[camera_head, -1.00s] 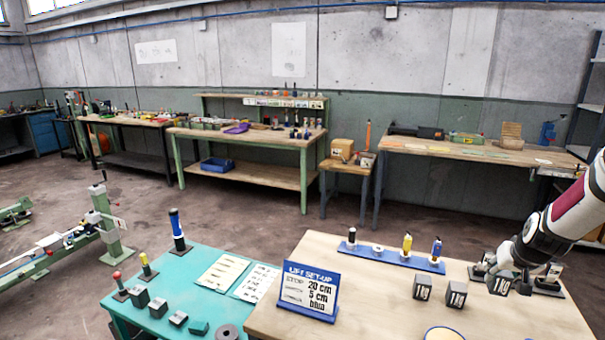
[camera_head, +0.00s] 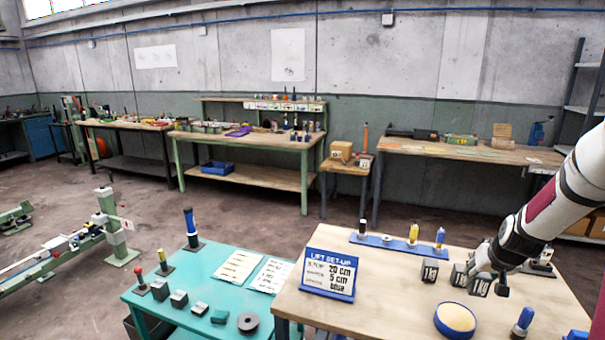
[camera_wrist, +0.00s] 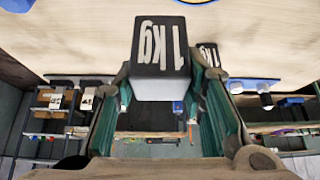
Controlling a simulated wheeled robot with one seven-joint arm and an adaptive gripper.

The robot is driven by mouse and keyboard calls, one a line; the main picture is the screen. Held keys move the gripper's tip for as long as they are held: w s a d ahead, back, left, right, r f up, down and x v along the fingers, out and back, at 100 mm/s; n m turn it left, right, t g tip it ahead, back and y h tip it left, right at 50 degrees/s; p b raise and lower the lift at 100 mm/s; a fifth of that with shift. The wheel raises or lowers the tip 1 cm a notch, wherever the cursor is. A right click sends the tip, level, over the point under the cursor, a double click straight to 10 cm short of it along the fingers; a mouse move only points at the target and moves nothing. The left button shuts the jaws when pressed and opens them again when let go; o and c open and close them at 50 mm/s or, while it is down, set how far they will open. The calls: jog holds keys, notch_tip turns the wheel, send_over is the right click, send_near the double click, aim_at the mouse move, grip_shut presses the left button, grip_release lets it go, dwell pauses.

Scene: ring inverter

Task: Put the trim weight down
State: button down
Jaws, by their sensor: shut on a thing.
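The held weight (camera_head: 480,285), a dark block marked 1 kg, is in my gripper (camera_head: 494,278) over the right side of the wooden table. In the wrist view the same weight (camera_wrist: 160,45) sits between the green-padded fingertips of my gripper (camera_wrist: 165,95), which is shut on it. Whether its base touches the tabletop cannot be told. A second dark weight (camera_head: 458,275) stands close to its left, and a third weight (camera_head: 430,270) is further left. One standing weight (camera_wrist: 208,54) shows just right of the held one in the wrist view.
A blue strip (camera_head: 385,243) with several small upright items is behind the weights. A LIFT SET-UP sign (camera_head: 330,276) stands left. A round yellow-topped, blue-rimmed pad (camera_head: 456,319) and a blue-and-white upright item (camera_head: 523,322) are in front. Bare wood (camera_head: 390,300) lies between sign and pad.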

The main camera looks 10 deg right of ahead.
jog(key=w+a+f+n+y, duration=0.1)
jog(key=w+a, duration=0.2)
jog(key=a, duration=0.6)
jog(key=w+a+f+n+y, duration=0.1)
jog(key=w+a+n, duration=0.15)
jog(key=a, duration=0.65)
jog(key=s+a+f+n, duration=0.1)
jog(key=a, duration=0.9)
jog(key=s+a+f+n+y, duration=0.1)
jog(key=a, duration=1)
jog(key=shift+s+t, duration=0.35)
jog(key=shift+t, duration=0.05)
jog(key=shift+d+n, duration=0.1)
jog(key=shift+n, duration=0.15)
